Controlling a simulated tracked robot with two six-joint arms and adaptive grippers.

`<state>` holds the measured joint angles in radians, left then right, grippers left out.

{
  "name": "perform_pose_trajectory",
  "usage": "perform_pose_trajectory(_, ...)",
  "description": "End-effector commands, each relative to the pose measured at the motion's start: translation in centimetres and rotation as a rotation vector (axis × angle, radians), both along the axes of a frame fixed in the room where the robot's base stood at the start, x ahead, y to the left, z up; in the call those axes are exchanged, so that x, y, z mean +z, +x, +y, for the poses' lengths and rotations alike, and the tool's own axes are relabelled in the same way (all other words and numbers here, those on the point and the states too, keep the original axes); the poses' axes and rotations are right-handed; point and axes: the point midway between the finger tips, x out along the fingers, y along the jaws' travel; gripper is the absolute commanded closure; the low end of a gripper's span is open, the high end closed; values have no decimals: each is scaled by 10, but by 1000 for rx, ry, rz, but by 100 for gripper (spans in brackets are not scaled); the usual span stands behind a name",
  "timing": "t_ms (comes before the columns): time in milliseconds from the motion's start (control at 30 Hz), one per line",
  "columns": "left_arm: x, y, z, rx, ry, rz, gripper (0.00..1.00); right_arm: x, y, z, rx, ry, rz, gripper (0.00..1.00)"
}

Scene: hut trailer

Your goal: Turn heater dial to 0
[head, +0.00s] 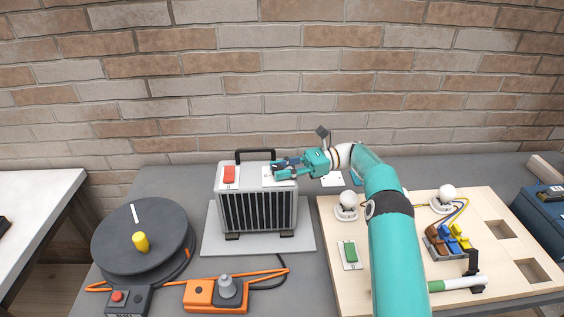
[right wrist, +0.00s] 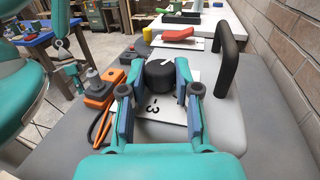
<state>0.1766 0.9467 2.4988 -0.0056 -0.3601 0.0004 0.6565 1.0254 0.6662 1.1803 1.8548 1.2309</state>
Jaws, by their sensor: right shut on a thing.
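The heater (head: 257,209) is a grey box with a dark front grille, standing on a light grey plate on the table. My right gripper (head: 279,170) reaches over its top from the right. In the right wrist view the black dial (right wrist: 160,73) with a white pointer line sits between the two fingers of my right gripper (right wrist: 161,80), which is shut on it. The white scale plate (right wrist: 152,108) under the dial shows a "3" near the gripper; its other marks are mostly hidden.
A red switch (head: 230,175) and a black carry handle (head: 255,153) are on the heater top. A cable reel (head: 118,257) and an orange socket box (head: 203,296) lie to the left. A wooden board (head: 335,262) with lamps and a green switch is to the right. A brick wall is behind.

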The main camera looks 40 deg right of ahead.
Motion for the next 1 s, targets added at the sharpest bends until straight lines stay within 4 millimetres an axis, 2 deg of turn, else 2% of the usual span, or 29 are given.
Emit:
perform_pose_trajectory(133, 7, 0, 0, 0, 0, 0, 60, 2, 1, 1, 16, 1, -3, 100)
perform_pose_trajectory(600, 7, 0, 0, 0, 0, 0, 60, 1, 1, 1, 22, 1, -3, 100)
perform_pose_trajectory(633, 7, 0, 0, 0, 0, 0, 60, 1, 1, 1, 22, 1, -3, 65)
perform_pose_trajectory(767, 7, 0, 0, 0, 0, 0, 60, 1, 1, 1, 22, 1, -3, 44)
perform_pose_trajectory(1000, 7, 0, 0, 0, 0, 0, 60, 1, 1, 0, 22, 0, -2, 43)
